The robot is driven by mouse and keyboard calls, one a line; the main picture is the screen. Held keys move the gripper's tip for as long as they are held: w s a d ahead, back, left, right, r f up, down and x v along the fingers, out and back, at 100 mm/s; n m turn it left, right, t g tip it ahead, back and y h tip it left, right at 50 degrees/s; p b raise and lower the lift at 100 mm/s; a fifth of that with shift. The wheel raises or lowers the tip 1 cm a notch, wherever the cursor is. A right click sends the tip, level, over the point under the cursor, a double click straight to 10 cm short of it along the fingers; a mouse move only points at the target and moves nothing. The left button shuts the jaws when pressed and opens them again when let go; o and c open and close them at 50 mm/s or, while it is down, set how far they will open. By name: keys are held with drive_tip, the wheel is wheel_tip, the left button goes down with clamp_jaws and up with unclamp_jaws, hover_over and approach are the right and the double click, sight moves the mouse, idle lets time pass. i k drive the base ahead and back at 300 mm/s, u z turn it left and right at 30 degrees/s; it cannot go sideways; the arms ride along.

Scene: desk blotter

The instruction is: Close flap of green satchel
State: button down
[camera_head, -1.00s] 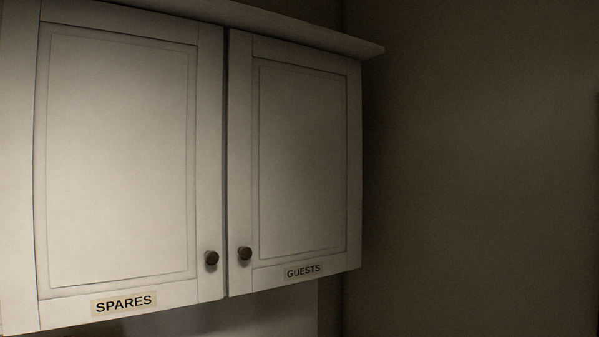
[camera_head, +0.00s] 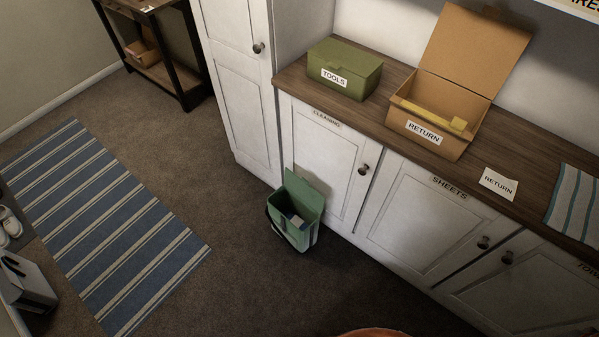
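The green satchel (camera_head: 292,228) stands upright on the dark carpet, against the white base cabinets below the counter. Its flap (camera_head: 304,189) is raised and open, on the side toward the cabinet. Something bluish and pale (camera_head: 295,220) shows inside the satchel; I cannot tell what it is. A dark strap hangs at its left side. My gripper is not in view.
A green TOOLS box (camera_head: 345,70) and an open cardboard RETURN box (camera_head: 430,112) stand on the wooden counter (camera_head: 395,150). A blue striped rug (camera_head: 105,225) lies at left. A grey bag (camera_head: 27,283) and shoes (camera_head: 9,226) are at the left edge. Carpet around the satchel's front is clear.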

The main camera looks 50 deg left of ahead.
sight(301, 187)
drive_tip(key=u, duration=2.55)
drive_tip(key=i, duration=1.05)
drive_tip(key=z, duration=0.35)
